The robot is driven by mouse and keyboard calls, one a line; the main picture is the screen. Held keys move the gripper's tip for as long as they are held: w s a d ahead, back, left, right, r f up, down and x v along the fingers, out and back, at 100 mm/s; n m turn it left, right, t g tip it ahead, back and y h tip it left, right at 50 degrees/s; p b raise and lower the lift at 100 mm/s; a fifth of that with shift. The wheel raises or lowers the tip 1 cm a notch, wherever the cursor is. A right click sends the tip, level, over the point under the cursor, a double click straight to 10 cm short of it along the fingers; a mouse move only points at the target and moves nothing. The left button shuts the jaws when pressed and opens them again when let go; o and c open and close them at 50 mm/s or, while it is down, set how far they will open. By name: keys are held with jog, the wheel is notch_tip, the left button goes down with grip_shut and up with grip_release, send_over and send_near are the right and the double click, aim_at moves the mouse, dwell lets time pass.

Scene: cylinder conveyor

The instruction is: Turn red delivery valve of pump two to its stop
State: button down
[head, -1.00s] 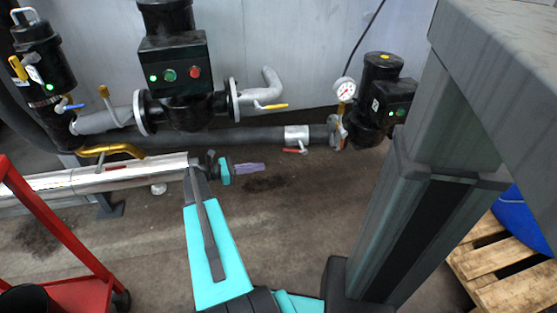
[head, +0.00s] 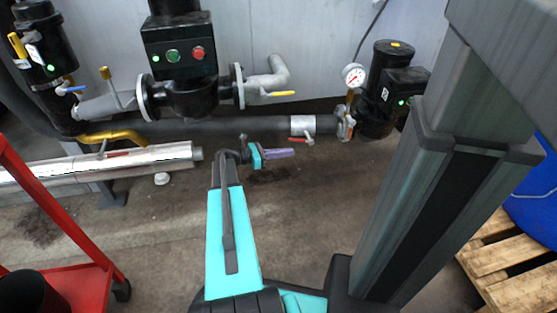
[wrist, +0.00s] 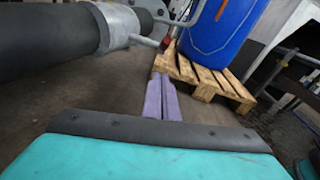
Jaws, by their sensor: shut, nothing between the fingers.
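A red-handled valve (head: 302,139) sits on the dark horizontal pipe by a silver sleeve, left of the right-hand pump (head: 388,90). A second red lever (head: 122,154) lies on the silver pipe at left. No label shows which belongs to pump two. My gripper (head: 293,152), with purple fingers, is shut and empty, with its tips just below and left of the valve on the dark pipe. The wrist view shows the shut fingertips (wrist: 160,76) below a red handle (wrist: 165,43) beside the silver sleeve (wrist: 116,25); a gap shows between them.
A pump with a control box (head: 180,55) stands at back centre, with a yellow lever (head: 281,94) on its outlet. A pressure gauge (head: 354,76) is by the right pump. A red cart (head: 75,285) is at left. A pallet (head: 490,250) holds a blue drum at right.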

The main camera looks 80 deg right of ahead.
aim_at(301, 141)
jog(key=shift+s+d+r+b, duration=0.2)
jog(key=shift+d+r+b, duration=0.1)
jog(key=shift+r, duration=0.45)
jog(key=shift+s+d+r+b, duration=0.15)
jog(key=shift+r+b, duration=0.15)
jog(key=shift+r, duration=0.45)
